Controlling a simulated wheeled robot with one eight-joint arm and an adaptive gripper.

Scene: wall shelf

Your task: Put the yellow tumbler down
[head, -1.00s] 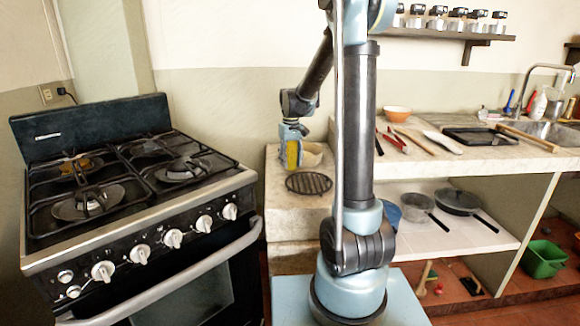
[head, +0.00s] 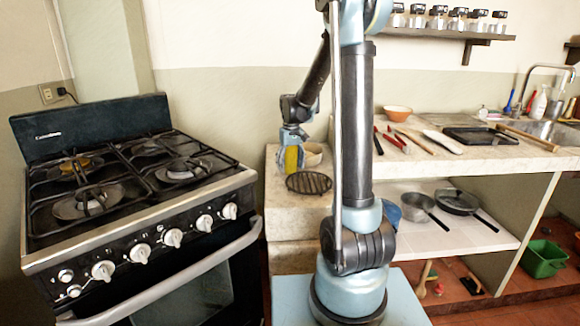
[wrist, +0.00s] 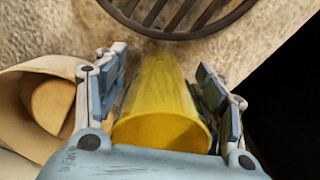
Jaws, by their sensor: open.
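The yellow tumbler (wrist: 158,98) stands on the stone counter between the two fingers of my gripper (wrist: 160,90) in the wrist view. The fingers are apart, one on each side of it, and a narrow gap shows beside it. In the head view the tumbler (head: 291,158) is at the left end of the counter, partly hidden by my gripper (head: 291,150). Its base is hard to make out there.
A round black grate (head: 308,183) lies on the counter just by the tumbler. A cream bowl (wrist: 28,105) stands close on the left in the wrist view. The counter (head: 290,222) ends near the stove (head: 140,200). An orange bowl (head: 397,113) and utensils are farther right.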

